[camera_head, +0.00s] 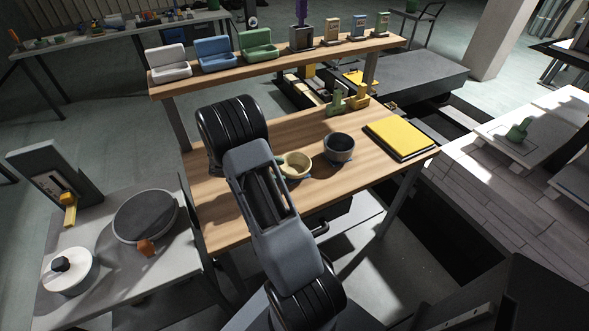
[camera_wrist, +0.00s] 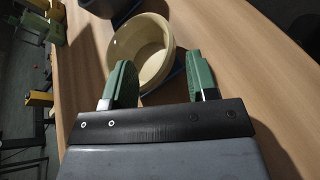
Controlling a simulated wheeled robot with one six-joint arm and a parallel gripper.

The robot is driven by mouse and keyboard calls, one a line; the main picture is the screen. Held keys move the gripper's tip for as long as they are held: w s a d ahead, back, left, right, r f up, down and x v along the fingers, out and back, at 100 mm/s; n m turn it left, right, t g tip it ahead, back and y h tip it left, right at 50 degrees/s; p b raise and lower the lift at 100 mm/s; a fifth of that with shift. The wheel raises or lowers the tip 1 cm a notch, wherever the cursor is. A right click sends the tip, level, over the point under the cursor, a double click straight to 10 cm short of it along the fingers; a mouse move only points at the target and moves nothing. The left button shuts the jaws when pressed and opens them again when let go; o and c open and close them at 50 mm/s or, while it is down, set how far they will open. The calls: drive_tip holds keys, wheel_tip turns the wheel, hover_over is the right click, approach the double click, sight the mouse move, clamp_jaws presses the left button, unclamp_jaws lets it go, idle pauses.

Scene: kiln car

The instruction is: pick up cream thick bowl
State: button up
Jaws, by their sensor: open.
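The cream thick bowl (camera_head: 298,164) stands upright on the wooden workbench, partly hidden behind my arm in the head view. In the wrist view the cream bowl (camera_wrist: 139,47) lies just ahead of my gripper (camera_wrist: 161,78), its near rim between the two green fingertips. My gripper is open, with nothing held. I cannot tell whether a fingertip touches the bowl. In the head view my gripper is mostly hidden by my arm. Something blue shows under the bowl's edge.
A dark blue-grey bowl (camera_head: 339,147) stands close to the right of the cream bowl. A yellow slab (camera_head: 400,137) lies farther right on the workbench (camera_head: 222,211). Small green and yellow items (camera_head: 349,101) stand behind. A raised shelf (camera_head: 275,61) with boxes runs along the back.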

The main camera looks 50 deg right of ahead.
sight(292, 172)
drive_tip(key=shift+p+x, duration=0.4)
drive_tip(key=shift+x, duration=2.15)
drive_tip(key=shift+f, duration=0.1)
drive_tip(key=shift+c, duration=0.4)
clamp_jaws()
